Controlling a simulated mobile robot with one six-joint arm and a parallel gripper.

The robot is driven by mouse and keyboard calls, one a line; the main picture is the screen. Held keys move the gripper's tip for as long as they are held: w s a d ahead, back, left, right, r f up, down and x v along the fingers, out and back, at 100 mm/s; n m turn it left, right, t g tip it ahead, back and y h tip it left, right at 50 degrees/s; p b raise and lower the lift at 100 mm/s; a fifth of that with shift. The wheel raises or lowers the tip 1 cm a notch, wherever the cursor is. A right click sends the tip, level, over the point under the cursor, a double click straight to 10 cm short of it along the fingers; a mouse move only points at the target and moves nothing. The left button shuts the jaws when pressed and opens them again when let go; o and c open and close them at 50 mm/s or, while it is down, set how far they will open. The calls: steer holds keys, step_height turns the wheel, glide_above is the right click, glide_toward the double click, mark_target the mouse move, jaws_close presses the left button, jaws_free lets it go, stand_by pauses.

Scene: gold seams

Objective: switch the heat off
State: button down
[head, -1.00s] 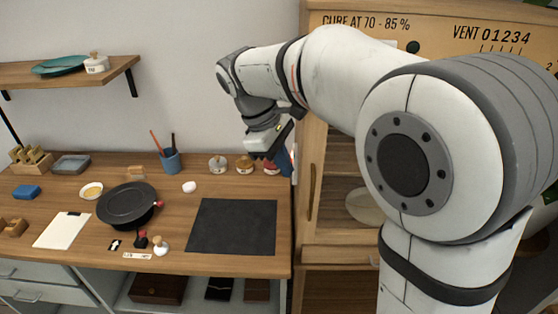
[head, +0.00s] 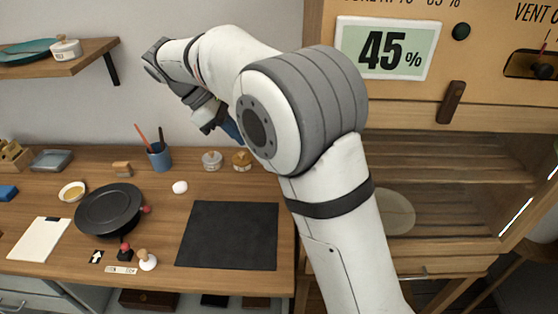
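A black round plate-like device (head: 109,209) sits on the bench, with a red knob (head: 146,209) at its right side. In front of it stands a small black piece with a red ball top (head: 125,251), by a white label strip (head: 121,269) too small to read. I cannot tell which control sets the heat. My gripper (head: 222,126) is raised above the back of the bench, apart from these controls. A blue part shows at its end, partly behind my arm. I cannot tell whether it is a finger or something held.
A cabinet at right has a 45 % display (head: 385,48) and a vent dial (head: 542,67). A black mat (head: 228,235) lies on the bench. A cup with tools (head: 159,157), a white-handled stamp-like piece (head: 147,260) and a clipboard (head: 39,239) stand or lie around.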

steer(key=shift+f, duration=0.15)
steer(key=d+r+x, duration=0.1)
steer(key=d+x, duration=0.1)
steer(key=x, duration=1)
steer(key=shift+d+p, duration=0.3)
steer(key=shift+p, duration=0.1)
steer(key=shift+s+r, duration=0.1)
